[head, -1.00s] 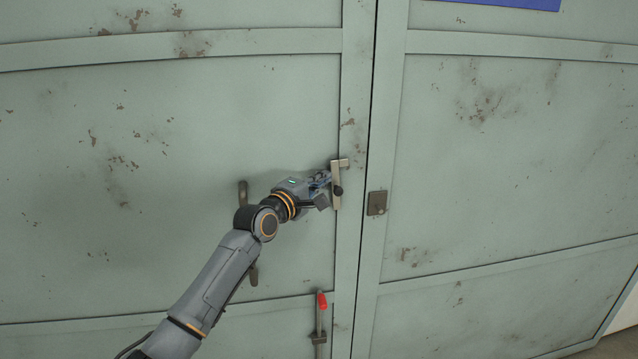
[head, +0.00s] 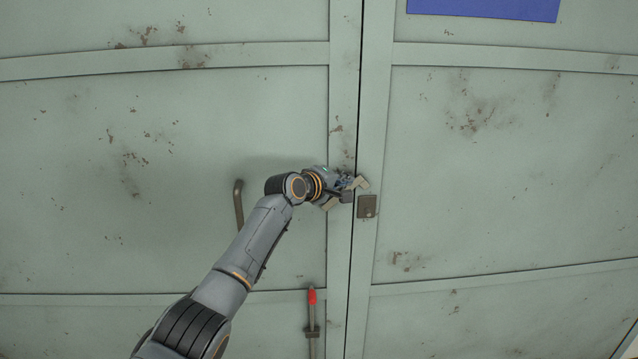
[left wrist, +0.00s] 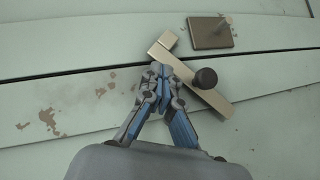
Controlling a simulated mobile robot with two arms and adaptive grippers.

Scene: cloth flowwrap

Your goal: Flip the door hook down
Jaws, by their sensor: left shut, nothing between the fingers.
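The door hook (left wrist: 213,100) is a beige metal bar with a short crosspiece at one end and a dark round knob (left wrist: 206,78) at its pivot. In the head view it sits tilted, its crosspiece end (head: 361,183) up and right across the door seam, partly hidden by my gripper. A brown catch plate (head: 367,206) with a small peg is on the right door, just below that end; it also shows in the left wrist view (left wrist: 207,38). My left gripper (head: 347,184) is shut and empty, its fingertips (left wrist: 160,72) against or very close to the bar's upper part.
A dark curved handle (head: 239,206) is on the left door, behind and left of my arm. A red-tipped vertical bolt (head: 312,312) is below. A blue panel (head: 484,8) is high on the right door. The right door face is clear.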

